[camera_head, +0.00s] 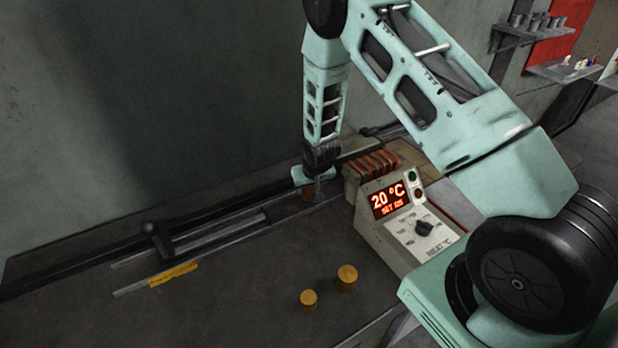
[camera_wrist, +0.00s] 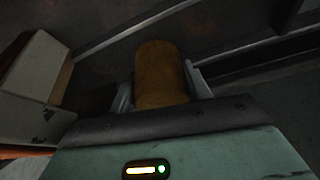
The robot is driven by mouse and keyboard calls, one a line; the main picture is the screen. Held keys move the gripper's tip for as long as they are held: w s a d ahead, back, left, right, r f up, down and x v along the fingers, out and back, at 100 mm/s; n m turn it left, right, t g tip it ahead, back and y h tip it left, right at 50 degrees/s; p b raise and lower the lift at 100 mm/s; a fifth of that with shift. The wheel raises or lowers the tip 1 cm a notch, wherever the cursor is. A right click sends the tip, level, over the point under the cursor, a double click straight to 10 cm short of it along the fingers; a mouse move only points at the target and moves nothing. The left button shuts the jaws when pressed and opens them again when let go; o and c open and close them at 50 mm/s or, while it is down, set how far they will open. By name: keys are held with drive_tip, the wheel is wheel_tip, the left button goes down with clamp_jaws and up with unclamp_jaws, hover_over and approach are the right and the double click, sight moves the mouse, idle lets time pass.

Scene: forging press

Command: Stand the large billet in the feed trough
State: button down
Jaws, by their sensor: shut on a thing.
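In the wrist view the billet (camera_wrist: 161,70) sits between the two fingers (camera_wrist: 161,90) as a plain cylinder. I cannot tell whether its base touches the trough. The feed trough (camera_head: 215,237) is a long channel with pale metal rails running to the lower left; rail lines also show in the wrist view (camera_wrist: 130,30).
Two other brass billets, one smaller (camera_head: 308,300) and one larger (camera_head: 346,280), stand on the dark bench. A control box (camera_head: 405,215) reading 20 °C stands right of the gripper, by the coil heater (camera_head: 371,163). A black-knobbed pusher (camera_head: 158,240) sits at the trough's left.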

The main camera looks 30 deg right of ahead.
drive_tip(key=shift+w+f, duration=0.1)
drive_tip(key=shift+f, duration=0.85)
drive_tip(key=shift+f, duration=0.25)
drive_tip(key=c, duration=0.7)
unclamp_jaws()
drive_tip(key=shift+o, duration=0.2)
drive_tip(key=shift+r, duration=0.15)
